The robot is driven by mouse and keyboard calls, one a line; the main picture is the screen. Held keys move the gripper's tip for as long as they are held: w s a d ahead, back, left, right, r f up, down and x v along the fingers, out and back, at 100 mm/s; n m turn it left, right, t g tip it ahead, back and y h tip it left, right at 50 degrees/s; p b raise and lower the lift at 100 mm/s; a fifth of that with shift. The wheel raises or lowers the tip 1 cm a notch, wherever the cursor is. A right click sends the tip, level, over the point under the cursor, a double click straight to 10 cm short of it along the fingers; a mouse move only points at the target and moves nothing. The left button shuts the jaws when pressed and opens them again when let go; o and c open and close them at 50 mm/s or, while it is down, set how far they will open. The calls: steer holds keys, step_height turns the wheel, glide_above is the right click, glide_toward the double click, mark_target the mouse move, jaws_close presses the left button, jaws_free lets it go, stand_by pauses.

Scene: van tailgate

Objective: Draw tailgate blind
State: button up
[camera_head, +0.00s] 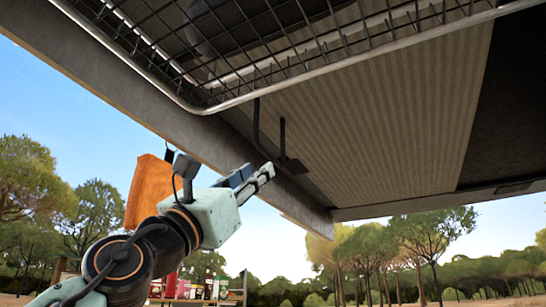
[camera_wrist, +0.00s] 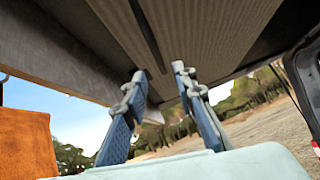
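A beige ribbed panel (camera_head: 390,110), which looks like the blind, spans the underside of the raised tailgate overhead. It also shows in the wrist view (camera_wrist: 210,30). A dark bent bracket with a small plate (camera_head: 292,166) hangs in front of the panel's left side; I cannot tell if it is the blind's pull. In the wrist view a dark bar (camera_wrist: 149,36) runs up between my fingertips' line of sight. My gripper (camera_head: 258,174) points up and right, its tips just left of the plate in the picture; contact cannot be told. In the wrist view its fingers (camera_wrist: 158,70) are apart with nothing between them.
A wire rack (camera_head: 290,40) with a metal rim crosses above my arm. The grey tailgate edge (camera_head: 170,120) runs close behind my gripper. An orange cloth-like item (camera_head: 146,190) hangs at left. A shelf with goods (camera_head: 195,289) stands below. Open air lies to the lower right.

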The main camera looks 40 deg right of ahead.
mark_target(273, 157)
steer(key=p+x, duration=0.2)
steer(key=x, duration=0.6)
steer(key=shift+d, duration=0.1)
jaws_close()
